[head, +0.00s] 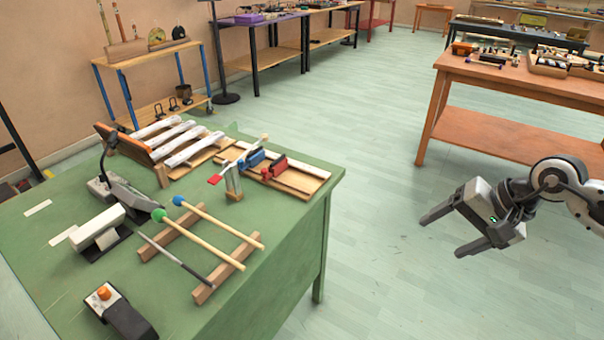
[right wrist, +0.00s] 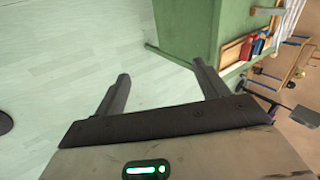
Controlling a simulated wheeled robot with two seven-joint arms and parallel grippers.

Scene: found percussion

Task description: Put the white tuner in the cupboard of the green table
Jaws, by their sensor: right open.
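The green table (head: 270,265) fills the left of the head view; its side panel also shows at the top of the right wrist view (right wrist: 188,28). I cannot make out the cupboard's opening or door. A white block-shaped device (head: 97,228), which looks like the tuner, rests on a black base on the left of the tabletop. My right gripper (head: 441,236) is open and empty over the floor, well to the right of the green table. Its two spread fingers show in the right wrist view (right wrist: 161,72). My left gripper is out of view.
Mallets (head: 215,240) on wooden bars, a grey device with a dark arm (head: 118,190), a black box with an orange knob (head: 125,315) and a bar instrument (head: 180,140) crowd the green tabletop. An orange-brown table (head: 520,82) stands at the right. Floor between is clear.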

